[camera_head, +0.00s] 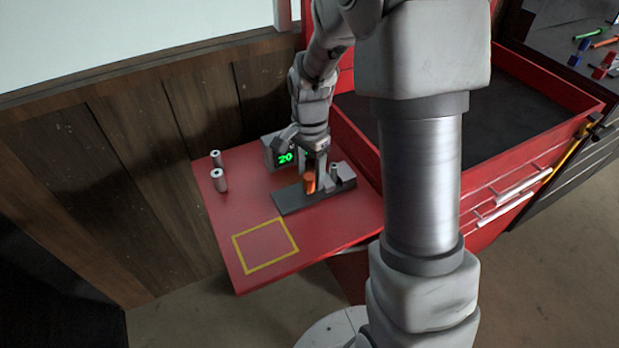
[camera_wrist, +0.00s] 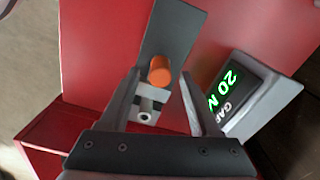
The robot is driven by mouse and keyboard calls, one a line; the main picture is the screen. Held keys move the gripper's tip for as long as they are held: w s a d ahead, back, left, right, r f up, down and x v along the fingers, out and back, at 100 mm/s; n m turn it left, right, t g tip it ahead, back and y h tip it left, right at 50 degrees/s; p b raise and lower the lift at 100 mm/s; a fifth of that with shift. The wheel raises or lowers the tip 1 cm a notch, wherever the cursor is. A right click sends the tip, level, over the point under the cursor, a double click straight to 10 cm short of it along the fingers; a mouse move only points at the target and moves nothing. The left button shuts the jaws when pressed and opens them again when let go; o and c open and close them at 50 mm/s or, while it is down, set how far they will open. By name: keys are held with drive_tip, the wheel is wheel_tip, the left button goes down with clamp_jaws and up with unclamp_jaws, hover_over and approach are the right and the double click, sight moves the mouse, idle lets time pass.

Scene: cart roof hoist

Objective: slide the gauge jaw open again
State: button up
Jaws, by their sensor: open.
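The gauge is a dark grey base plate (camera_head: 290,200) on the red side shelf, also in the wrist view (camera_wrist: 178,35). An orange cylindrical knob (camera_head: 309,183), apparently the jaw's handle, stands on it; it also shows in the wrist view (camera_wrist: 159,70). A grey block with a small metal cylinder (camera_head: 336,172) is at the plate's right end. My gripper (camera_head: 317,170) is open above the plate. In the wrist view its fingertips (camera_wrist: 160,76) lie on either side of the knob; I cannot tell whether they touch it. The jaw's exact gap is partly hidden.
A display box (camera_head: 284,157) reading 20 in green stands behind the plate. A yellow outlined square (camera_head: 265,262) at the front is empty. An open red drawer (camera_head: 560,90) and a wooden wall (camera_head: 130,170) border the shelf.

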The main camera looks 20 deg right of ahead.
drive_tip(key=shift+f, duration=0.95)
clamp_jaws()
idle(0.8)
